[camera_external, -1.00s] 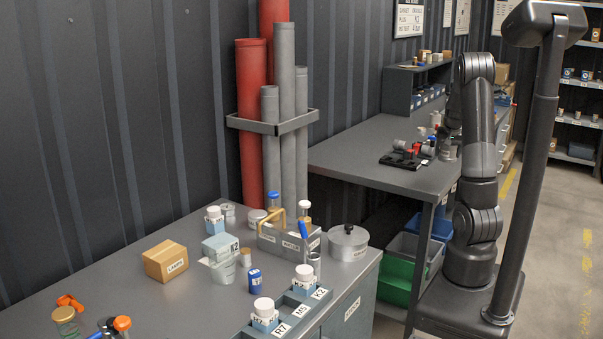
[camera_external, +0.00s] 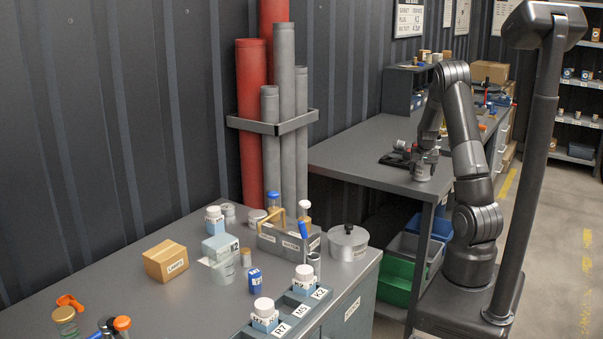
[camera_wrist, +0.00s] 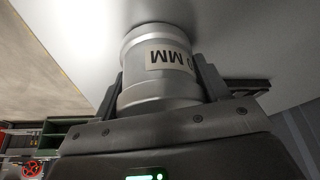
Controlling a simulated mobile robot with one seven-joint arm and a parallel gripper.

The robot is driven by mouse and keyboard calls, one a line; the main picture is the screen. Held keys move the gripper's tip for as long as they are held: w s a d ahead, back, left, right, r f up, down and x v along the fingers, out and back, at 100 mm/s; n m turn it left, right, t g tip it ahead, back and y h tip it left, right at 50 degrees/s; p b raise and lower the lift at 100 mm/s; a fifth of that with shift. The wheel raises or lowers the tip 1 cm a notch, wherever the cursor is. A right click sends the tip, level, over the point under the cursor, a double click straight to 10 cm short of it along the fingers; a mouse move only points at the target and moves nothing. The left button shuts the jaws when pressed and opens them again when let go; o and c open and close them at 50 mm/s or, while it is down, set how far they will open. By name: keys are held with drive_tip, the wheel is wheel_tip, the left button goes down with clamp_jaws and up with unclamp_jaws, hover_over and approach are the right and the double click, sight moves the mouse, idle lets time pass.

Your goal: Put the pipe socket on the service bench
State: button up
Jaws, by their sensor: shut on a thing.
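The pipe socket (camera_wrist: 160,75) is a short silver cylinder with a raised rim and a white label reading "MM". It fills the middle of the wrist view, with a dark finger on each side. My gripper (camera_external: 426,158) is shut on it. In the external view the socket (camera_external: 424,173) shows just under my gripper, at the near right corner of the far grey bench (camera_external: 365,150). It looks upright and at or very near the bench top; I cannot tell whether it touches. My fingers hide part of its sides.
A black holder (camera_external: 394,160) with red and grey fittings lies just left of my gripper. The bench's left part is clear. A nearer bench (camera_external: 150,300) carries a cardboard box (camera_external: 166,261), bottles and a grey caddy (camera_external: 285,240). Pipes (camera_external: 285,110) stand by the wall.

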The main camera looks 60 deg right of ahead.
drive_tip(key=shift+f, duration=0.1)
drive_tip(key=o, duration=1.2)
drive_tip(key=shift+o, duration=0.2)
